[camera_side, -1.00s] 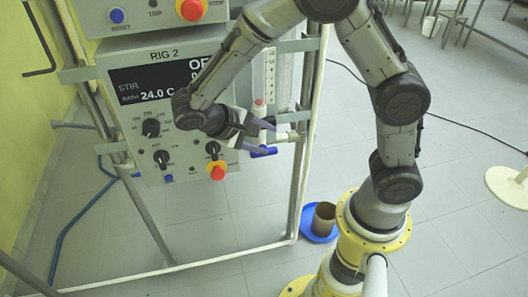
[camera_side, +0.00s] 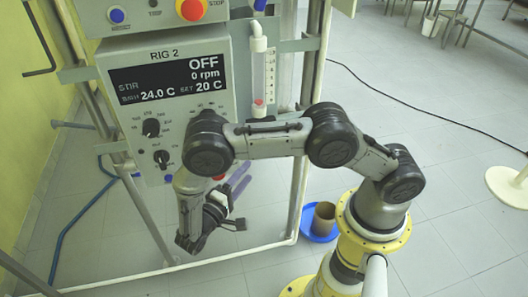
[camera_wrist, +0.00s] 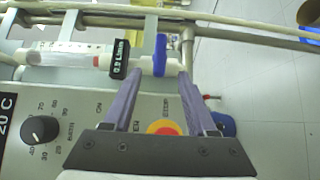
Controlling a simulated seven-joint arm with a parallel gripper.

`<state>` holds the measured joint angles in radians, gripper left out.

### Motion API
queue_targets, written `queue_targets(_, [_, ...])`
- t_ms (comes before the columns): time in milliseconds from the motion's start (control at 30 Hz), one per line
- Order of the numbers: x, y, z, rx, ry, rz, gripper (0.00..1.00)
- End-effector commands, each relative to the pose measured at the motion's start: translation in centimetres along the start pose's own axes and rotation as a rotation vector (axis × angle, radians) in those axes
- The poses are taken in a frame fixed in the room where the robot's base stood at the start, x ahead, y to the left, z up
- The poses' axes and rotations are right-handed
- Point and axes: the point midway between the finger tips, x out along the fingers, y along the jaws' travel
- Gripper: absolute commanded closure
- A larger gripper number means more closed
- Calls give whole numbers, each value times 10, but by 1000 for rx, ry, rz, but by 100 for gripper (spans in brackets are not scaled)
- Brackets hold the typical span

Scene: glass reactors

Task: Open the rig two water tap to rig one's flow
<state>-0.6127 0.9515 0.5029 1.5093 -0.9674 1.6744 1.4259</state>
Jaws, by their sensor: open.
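In the wrist view, a blue tap handle (camera_wrist: 160,55) stands crosswise to its white pipe. A black tag (camera_wrist: 118,58) left of it reads about 0.9 L/min. My gripper (camera_wrist: 159,78) is open, its grey-purple fingers pointing toward the tap, one on each side of the handle's near end. I cannot tell whether either finger touches it. In the side view, my gripper (camera_side: 241,180) is low in front of the rig two panel (camera_side: 180,75), and my arm hides the tap.
A clear flow tube (camera_wrist: 62,53) joins the tap pipe at left. A red-and-yellow knob (camera_wrist: 165,128) lies between my fingers. A dark dial (camera_wrist: 39,130) is at left. A metal frame post (camera_side: 300,180) stands right of the panel. A brown cup (camera_side: 324,217) sits in a blue dish (camera_side: 308,232) on the floor.

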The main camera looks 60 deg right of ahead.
Motion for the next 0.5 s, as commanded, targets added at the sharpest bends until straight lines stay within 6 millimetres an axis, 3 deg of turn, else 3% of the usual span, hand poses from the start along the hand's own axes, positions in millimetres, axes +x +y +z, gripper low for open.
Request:
queue_targets(300, [65, 0, 1, -4, -6, 0, 43])
queue_targets(500, [94, 0, 0, -3, -4, -1, 43])
